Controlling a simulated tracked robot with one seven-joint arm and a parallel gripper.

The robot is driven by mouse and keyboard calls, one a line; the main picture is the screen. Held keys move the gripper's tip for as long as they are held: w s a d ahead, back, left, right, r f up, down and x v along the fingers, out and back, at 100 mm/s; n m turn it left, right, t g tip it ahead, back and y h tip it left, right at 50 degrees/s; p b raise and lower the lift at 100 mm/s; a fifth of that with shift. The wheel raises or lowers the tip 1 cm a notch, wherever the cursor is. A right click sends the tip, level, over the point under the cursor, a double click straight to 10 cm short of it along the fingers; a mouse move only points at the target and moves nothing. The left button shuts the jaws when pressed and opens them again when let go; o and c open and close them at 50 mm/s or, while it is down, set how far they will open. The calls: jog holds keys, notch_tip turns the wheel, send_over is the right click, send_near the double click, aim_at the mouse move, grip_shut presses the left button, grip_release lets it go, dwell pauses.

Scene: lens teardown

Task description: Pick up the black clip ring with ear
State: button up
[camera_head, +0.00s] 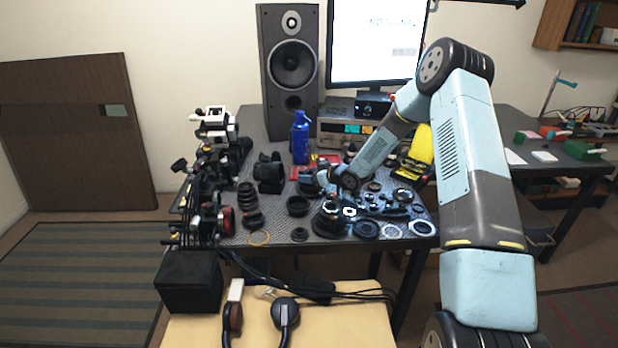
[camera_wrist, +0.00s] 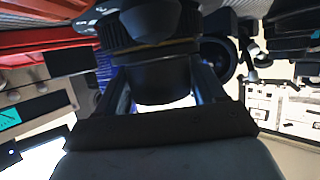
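My gripper (camera_wrist: 160,88) has its two fingers well apart, one on each side of a black, round, stepped barrel (camera_wrist: 158,72) in the wrist view. I cannot tell whether the fingers touch it. In the head view my gripper (camera_head: 325,180) is low over the middle of the dark work table, among black lens parts. Several dark rings lie there, such as a flat one (camera_head: 366,229) at the front, a small one (camera_head: 298,234) and a thicker one (camera_head: 297,206). I cannot tell which part is the clip ring with ear; no ear can be made out at this size.
A blue bottle (camera_head: 301,140), a black speaker (camera_head: 289,65) and a monitor (camera_head: 375,40) stand behind. A cluttered stand (camera_head: 212,140) fills the table's left side. A pale ring (camera_head: 421,228) lies near the front right.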

jog(key=c, duration=0.5)
jog(key=shift+r, duration=0.1)
jog(key=shift+c, duration=0.2)
